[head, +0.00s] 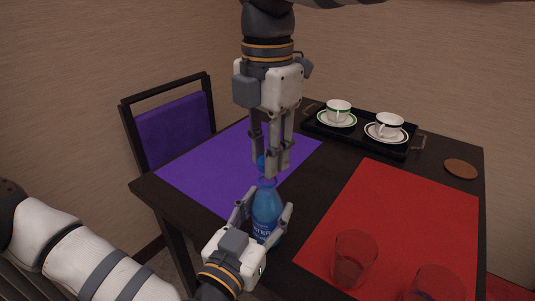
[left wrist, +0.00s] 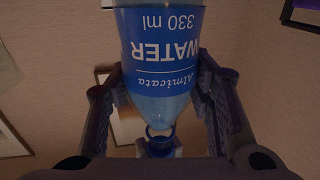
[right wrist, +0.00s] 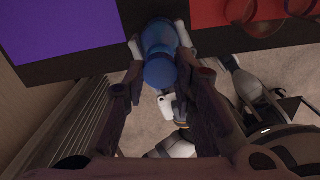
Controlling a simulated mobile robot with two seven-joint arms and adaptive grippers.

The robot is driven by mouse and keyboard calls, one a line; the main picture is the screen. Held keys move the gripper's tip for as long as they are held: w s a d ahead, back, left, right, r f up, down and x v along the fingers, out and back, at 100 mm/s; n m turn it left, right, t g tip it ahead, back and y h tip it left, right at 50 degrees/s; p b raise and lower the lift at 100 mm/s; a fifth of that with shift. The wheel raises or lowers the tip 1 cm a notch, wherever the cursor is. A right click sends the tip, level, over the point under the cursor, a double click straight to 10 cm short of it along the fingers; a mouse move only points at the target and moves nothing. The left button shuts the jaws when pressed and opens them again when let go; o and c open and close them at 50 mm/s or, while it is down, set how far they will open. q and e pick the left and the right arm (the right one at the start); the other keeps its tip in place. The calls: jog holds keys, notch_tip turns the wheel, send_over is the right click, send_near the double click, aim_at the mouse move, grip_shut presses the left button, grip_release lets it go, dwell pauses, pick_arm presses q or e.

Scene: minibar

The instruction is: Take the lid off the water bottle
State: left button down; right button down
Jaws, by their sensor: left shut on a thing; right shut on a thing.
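The blue water bottle (head: 266,212) is upright at the table's near left edge. My left gripper (head: 268,204) is shut around its body, one finger on each side. In the left wrist view the bottle (left wrist: 162,60) appears upside down with its label between the fingers. My right gripper (head: 268,168) points down from above and is shut on the blue lid (head: 261,163). In the right wrist view the lid (right wrist: 160,72) is between the fingertips, in line with the bottle. The fingers partly hide the lid; I cannot tell whether it still touches the neck.
A purple mat (head: 205,172) and a red mat (head: 410,215) lie on the dark table (head: 300,215). Two glasses (head: 352,262) (head: 437,285) stand at the near right. A black tray (head: 358,142) with two cups is at the back. A brown coaster (head: 460,169) and a chair (head: 175,125) are also visible.

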jog(key=shift+r, duration=2)
pick_arm(q)
jog(key=c, duration=0.7)
grip_release()
